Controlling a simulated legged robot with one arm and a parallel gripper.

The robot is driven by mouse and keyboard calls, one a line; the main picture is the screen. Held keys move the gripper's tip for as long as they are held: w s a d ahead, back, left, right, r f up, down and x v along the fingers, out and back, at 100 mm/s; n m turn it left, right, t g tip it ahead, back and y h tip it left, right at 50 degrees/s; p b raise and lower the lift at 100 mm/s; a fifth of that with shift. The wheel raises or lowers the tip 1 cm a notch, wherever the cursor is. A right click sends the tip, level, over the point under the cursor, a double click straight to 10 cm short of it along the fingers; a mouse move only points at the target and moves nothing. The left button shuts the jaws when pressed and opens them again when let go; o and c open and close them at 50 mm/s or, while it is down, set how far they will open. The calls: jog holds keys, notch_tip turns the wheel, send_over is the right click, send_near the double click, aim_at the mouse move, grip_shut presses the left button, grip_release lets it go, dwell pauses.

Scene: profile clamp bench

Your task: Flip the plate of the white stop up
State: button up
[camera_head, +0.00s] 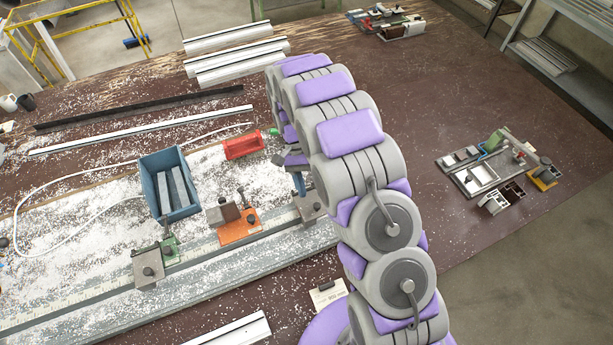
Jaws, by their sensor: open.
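My gripper (291,160) is at the far end of my purple and grey arm, above the right part of the rail, partly hidden by the arm. It is open, and I see nothing held in it. I cannot pick out a white stop; it may be hidden behind my arm. On the rail (205,246) stand a green stop (169,250) at the left and an orange stop (240,228) with a brown and grey block in the middle. A grey block (311,208) with a blue upright piece (299,184) stands just below my gripper.
A blue bin (157,197) with grey bars stands behind the rail. White chips cover the bench. Several profiles (235,63) lie at the back. A cluster of fixtures (484,172) stands at the right.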

jog(key=s+d, duration=0.1)
jog(key=s, duration=0.5)
jog(key=shift+d+r, duration=0.3)
dwell(0.4)
